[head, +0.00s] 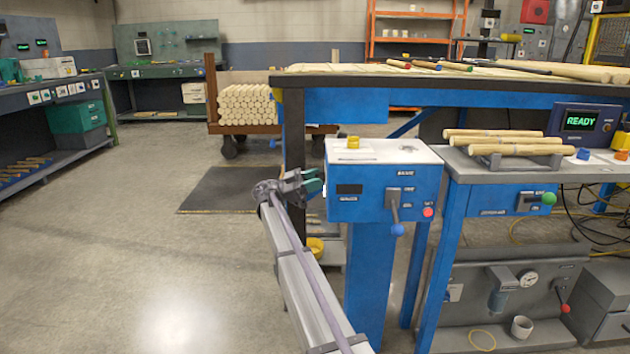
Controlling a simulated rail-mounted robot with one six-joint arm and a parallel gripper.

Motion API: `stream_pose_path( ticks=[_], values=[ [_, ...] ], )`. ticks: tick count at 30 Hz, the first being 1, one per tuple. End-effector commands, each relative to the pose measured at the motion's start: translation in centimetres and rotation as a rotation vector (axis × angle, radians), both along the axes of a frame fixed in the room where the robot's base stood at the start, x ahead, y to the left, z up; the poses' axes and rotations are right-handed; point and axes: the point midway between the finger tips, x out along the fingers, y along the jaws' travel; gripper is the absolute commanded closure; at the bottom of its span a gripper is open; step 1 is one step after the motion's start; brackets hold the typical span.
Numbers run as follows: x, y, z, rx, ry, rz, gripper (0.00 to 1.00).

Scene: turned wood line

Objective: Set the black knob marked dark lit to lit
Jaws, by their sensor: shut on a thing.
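My gripper (315,182) has green fingertips and is at the left side of the blue control box (368,209). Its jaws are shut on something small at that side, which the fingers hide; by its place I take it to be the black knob. The knob's dark and lit marks and its pointer cannot be seen from here. The box's front has a dark display window (349,189), which looks unlit, and small white labels too small to read with certainty.
The box's front also carries a lever with a blue ball (397,230) and a red button (428,212). A yellow knob (353,142) is on its top. A workbench (475,170) with wooden rods stands to the right. The floor (165,260) to the left is open.

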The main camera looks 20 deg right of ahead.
Motion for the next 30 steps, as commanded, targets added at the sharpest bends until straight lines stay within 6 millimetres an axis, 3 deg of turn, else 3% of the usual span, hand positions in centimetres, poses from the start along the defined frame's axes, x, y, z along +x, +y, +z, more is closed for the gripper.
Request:
stream_pose_path(
  ticks=[17,18,26,30],
  values=[
    [0.12,0.00,0.02,-0.019,-0.039,0.001,0.86],
    [0.12,0.00,0.01,-0.019,-0.039,0.001,0.62],
    [0.08,-0.01,0.00,-0.018,-0.039,0.001,0.37],
    [0.06,-0.02,-0.01,-0.018,-0.038,0.000,0.37]
  ],
)
